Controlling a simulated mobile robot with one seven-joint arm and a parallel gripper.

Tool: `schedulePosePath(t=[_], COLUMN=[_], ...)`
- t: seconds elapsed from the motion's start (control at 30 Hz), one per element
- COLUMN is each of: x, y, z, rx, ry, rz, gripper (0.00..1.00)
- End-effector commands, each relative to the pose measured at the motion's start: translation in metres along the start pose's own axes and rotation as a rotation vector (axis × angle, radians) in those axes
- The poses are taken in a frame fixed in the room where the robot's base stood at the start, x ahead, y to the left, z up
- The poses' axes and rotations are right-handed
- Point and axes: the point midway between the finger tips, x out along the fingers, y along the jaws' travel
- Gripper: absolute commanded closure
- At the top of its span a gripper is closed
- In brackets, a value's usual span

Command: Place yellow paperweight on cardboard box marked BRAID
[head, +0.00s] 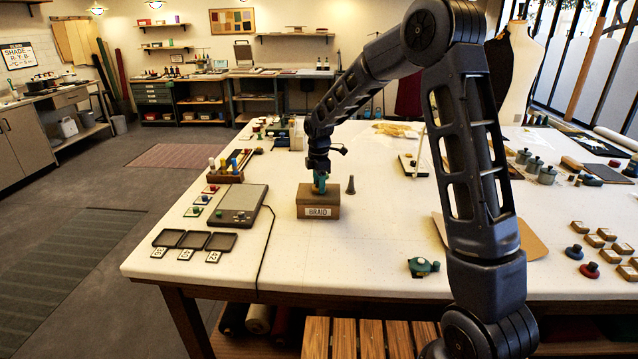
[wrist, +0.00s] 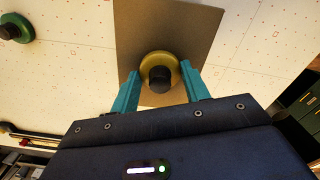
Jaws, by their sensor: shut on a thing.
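The yellow paperweight (wrist: 152,64), a round disc with a black knob, sits between the two teal fingers of my gripper (wrist: 160,82) in the wrist view. My gripper is shut on it. The brown cardboard box (wrist: 185,28) lies under the paperweight, which shows near the box's lower edge there. In the head view, the box (head: 330,203) carries a BRAID label on its front, and my gripper (head: 320,189) points straight down at its top. The paperweight is hidden in the head view. I cannot tell whether it touches the box.
A small dark cone (head: 351,185) stands just right of the box. A grey scale (head: 241,203) and black trays (head: 206,241) lie to the left. A teal-green object (head: 423,267) sits near the front edge. The table between box and front edge is clear.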

Motion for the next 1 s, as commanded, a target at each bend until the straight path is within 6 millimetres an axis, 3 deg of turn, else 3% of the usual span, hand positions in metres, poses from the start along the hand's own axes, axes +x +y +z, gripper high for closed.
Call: schedulePosePath(t=[0.2,0.23,0.3,0.33,0.7,0.87,1.0], x=[0.003,0.003,0.003,0.002,-0.003,-0.024,-0.052], y=[0.0,0.0,0.0,0.0,0.0,0.001,0.001], z=[0.0,0.0,0.0,0.0,0.0,0.0,0.0], rx=[0.0,0.0,0.0,0.0,0.0,0.0,0.001], ry=[0.0,0.0,0.0,0.0,0.0,0.0,0.001], rz=[0.0,0.0,0.0,0.0,0.001,0.002,0.004], gripper=[0.85,0.48,0.34,0.32,0.32,0.32,0.32])
